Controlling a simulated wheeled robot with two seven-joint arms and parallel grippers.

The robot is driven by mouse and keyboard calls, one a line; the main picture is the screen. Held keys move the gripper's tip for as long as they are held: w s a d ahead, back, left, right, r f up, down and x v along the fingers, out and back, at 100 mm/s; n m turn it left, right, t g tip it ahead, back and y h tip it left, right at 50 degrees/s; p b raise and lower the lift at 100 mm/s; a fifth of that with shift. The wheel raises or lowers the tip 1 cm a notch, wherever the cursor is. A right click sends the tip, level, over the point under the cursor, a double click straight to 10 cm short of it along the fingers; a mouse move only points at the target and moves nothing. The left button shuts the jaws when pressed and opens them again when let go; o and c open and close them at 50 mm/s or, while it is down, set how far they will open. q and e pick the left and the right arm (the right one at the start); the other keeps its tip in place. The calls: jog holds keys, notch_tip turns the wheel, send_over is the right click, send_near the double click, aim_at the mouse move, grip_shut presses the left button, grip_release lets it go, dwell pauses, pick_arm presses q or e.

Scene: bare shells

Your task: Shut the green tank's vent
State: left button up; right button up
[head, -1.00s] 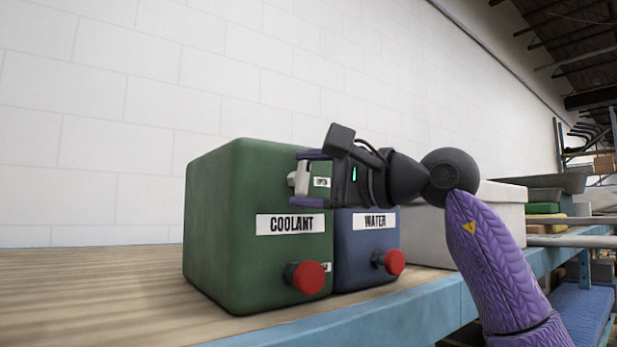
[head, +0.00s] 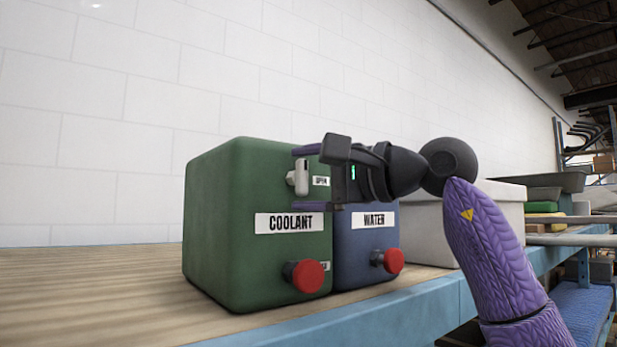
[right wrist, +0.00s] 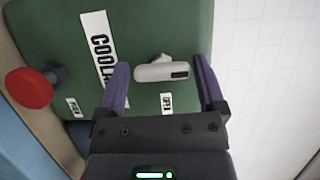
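The green tank (head: 225,225), labelled COOLANT, stands on the bench. On its front, high up, is a pale lever (head: 302,176) with a small OPEN label (head: 321,181) beside it. The lever stands upright in the head view; its bar (right wrist: 160,72) also shows in the right wrist view, with a dark patch at one end. My right gripper (head: 296,178) is open, one purple finger above and one below the lever. In the right wrist view (right wrist: 161,64) clear gaps show between the bar and both fingers. My left gripper is out of view.
A red knob (head: 308,277) sticks out low on the green tank, with a small, partly hidden label beside it. The blue WATER tank (head: 362,255) with its own red knob (head: 394,261) stands close on the right. A pale box (head: 430,232) is beyond. The bench (head: 90,285) is clear on the left.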

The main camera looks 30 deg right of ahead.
jog(key=shift+o, duration=0.3)
jog(key=shift+s, duration=0.1)
jog(key=shift+s+d, duration=0.2)
jog(key=shift+s, duration=0.1)
jog(key=b+v, duration=0.2)
jog(key=v, duration=0.7)
jog(key=shift+b, duration=0.35)
jog(key=shift+s, duration=0.15)
